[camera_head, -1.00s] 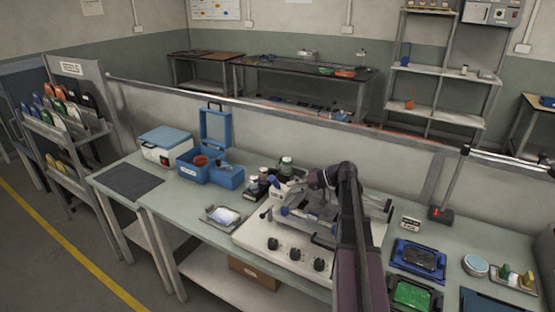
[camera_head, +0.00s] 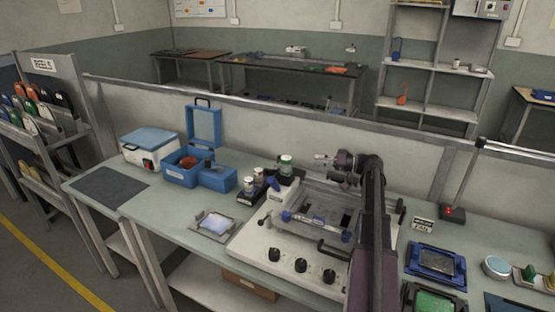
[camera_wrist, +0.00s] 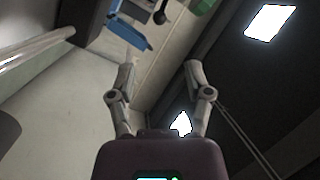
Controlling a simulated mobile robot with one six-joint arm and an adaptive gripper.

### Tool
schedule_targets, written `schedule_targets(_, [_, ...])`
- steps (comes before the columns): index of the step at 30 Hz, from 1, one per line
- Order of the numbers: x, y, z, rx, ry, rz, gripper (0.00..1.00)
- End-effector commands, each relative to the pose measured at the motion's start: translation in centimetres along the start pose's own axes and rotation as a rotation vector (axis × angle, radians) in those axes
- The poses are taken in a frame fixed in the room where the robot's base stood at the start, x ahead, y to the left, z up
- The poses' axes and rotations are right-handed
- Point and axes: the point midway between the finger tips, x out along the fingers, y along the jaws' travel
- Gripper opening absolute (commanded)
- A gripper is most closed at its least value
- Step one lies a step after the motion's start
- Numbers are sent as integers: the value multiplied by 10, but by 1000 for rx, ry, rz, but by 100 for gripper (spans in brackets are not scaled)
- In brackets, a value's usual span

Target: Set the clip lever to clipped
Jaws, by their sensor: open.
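A white machine (camera_head: 256,250) stands on the bench with a metal frame (camera_head: 318,231) on top. My arm hides the machine's right side.
A blue tray (camera_head: 435,262) and a small sign (camera_head: 422,226) are at right. A low wall (camera_head: 300,140) runs behind the bench.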

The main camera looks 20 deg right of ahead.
Motion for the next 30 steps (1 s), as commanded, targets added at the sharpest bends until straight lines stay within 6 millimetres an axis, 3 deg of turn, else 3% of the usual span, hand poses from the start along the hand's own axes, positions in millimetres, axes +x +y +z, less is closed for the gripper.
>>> schedule_targets(8, [7, 0, 0, 1, -3, -1, 65])
schedule_targets(14, [23, 0, 1, 1, -4, -1, 65])
schedule_targets(30, [103, 0, 1, 1, -6, -3, 65])
